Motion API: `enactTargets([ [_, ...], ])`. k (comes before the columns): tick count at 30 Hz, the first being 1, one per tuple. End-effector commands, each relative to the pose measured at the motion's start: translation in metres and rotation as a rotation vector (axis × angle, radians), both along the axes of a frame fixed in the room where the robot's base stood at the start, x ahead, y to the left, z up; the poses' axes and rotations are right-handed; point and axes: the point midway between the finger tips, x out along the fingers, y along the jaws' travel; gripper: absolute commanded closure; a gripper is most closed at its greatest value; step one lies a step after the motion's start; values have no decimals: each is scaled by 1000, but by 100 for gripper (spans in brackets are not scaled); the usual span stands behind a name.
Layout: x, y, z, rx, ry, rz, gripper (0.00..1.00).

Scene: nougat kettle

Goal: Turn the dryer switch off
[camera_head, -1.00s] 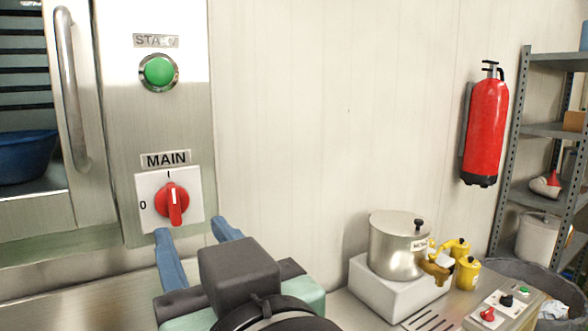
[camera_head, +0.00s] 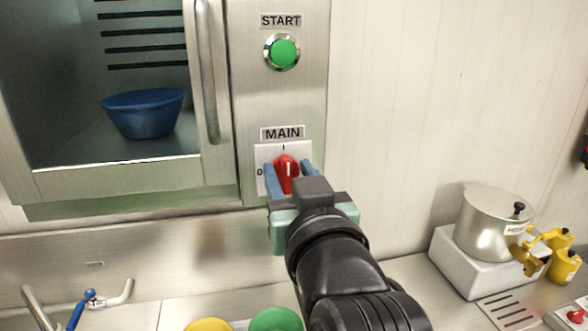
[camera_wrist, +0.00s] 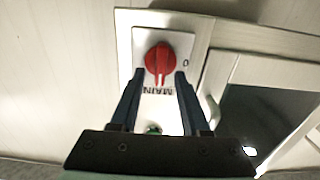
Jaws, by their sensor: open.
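The dryer's red rotary switch (camera_head: 287,174) sits on a white plate under the MAIN label (camera_head: 283,133) on the steel panel. Its ridge stands about vertical, with a mark above and a 0 at the left. My open gripper (camera_head: 289,171) has one blue finger on each side of the red knob in the head view. In the wrist view the knob (camera_wrist: 159,58) shows just beyond and between the fingertips (camera_wrist: 159,73), with the picture turned upside down. I cannot tell whether the fingers touch it.
A green START button (camera_head: 283,52) is above the switch. The dryer door handle (camera_head: 211,75) stands to the left, and a blue bowl (camera_head: 145,113) is inside. A metal kettle (camera_head: 490,222) stands on the counter at right. A tap (camera_head: 88,298) is at lower left.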

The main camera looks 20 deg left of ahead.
Motion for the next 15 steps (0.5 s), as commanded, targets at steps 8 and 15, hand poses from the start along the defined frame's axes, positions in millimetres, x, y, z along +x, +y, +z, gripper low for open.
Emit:
enactTargets([
  [8, 0, 0, 0, 0, 0, 0, 83],
  [15, 0, 0, 0, 0, 0, 0, 100],
])
